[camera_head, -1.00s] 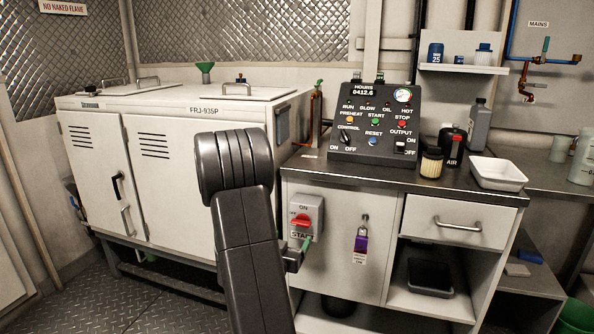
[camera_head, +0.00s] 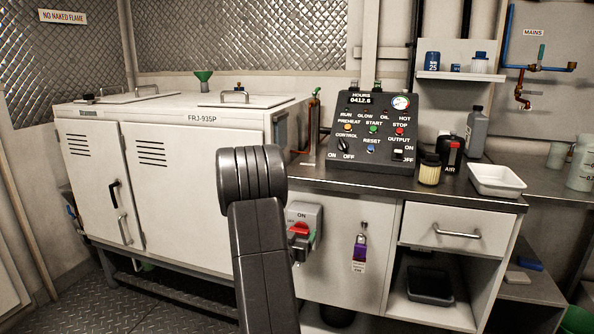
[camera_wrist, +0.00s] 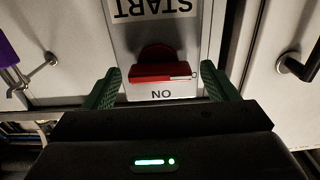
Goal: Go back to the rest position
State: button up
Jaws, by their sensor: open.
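My gripper (camera_wrist: 161,69) is open in the wrist view, its two green fingers apart with nothing held between them. The red handle (camera_wrist: 162,73) of a rotary switch shows between the fingertips, lying crosswise. The picture there is upside down: the START label is at the top and ON at the bottom. I cannot tell whether the fingers touch the switch. In the head view the grey switch box (camera_head: 306,212) is on the cabinet front, its red handle partly covered. My arm hides most of my gripper there.
A control panel (camera_head: 366,130) stands on the worktop above the switch. A purple padlock (camera_head: 360,247) hangs to the right, near a drawer (camera_head: 455,228). A white tray (camera_head: 496,180) and bottles are on the worktop. Open floor (camera_head: 150,300) shows at lower left.

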jog(key=p+v, duration=0.1)
jog(key=v, duration=1.2)
jog(key=b+x, duration=0.1)
jog(key=x, duration=1.2)
jog(key=shift+w+d, duration=0.1)
jog(key=shift+w, duration=0.1)
jog(key=shift+s+m+b, duration=0.15)
jog(key=shift+m+b, duration=0.35)
jog(key=shift+m, duration=0.3)
jog(key=m+b, duration=0.1)
jog(key=m, duration=0.2)
jog(key=shift+m, duration=0.3)
jog(key=m+b, duration=0.1)
jog(key=m, duration=0.4)
jog(key=shift+s+d+m, duration=0.1)
jog(key=shift+m, duration=0.3)
jog(key=shift+f, duration=0.1)
